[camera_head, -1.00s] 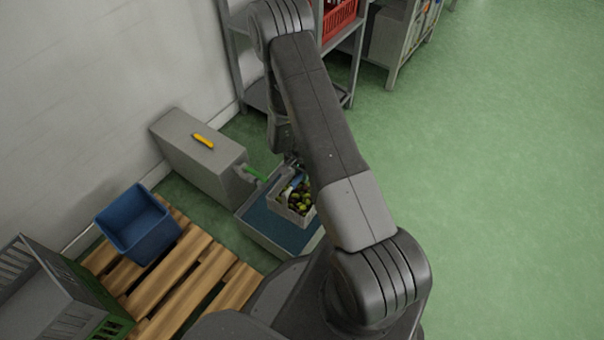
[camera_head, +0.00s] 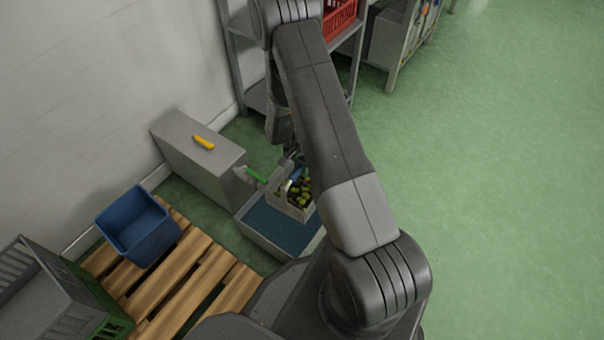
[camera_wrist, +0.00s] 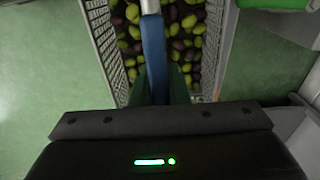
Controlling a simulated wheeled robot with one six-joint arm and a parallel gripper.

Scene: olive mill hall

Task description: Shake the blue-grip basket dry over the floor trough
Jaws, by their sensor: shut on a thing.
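The blue-grip basket is a pale perforated basket (camera_head: 290,207) filled with green and dark olives. In the wrist view its perforated wall (camera_wrist: 101,38) and its blue grip (camera_wrist: 154,55) show below my gripper. My gripper (camera_wrist: 163,82) is shut on the blue grip. In the head view my arm hides part of the gripper and the basket's right side. The floor trough (camera_head: 253,235) is a grey box with a dark blue inside. The basket is over its far right part; I cannot tell the gap between them.
A blue bin (camera_head: 137,225) sits on a wooden pallet (camera_head: 185,270). A metal rack (camera_head: 238,65) stands behind. Green floor is clear at right.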

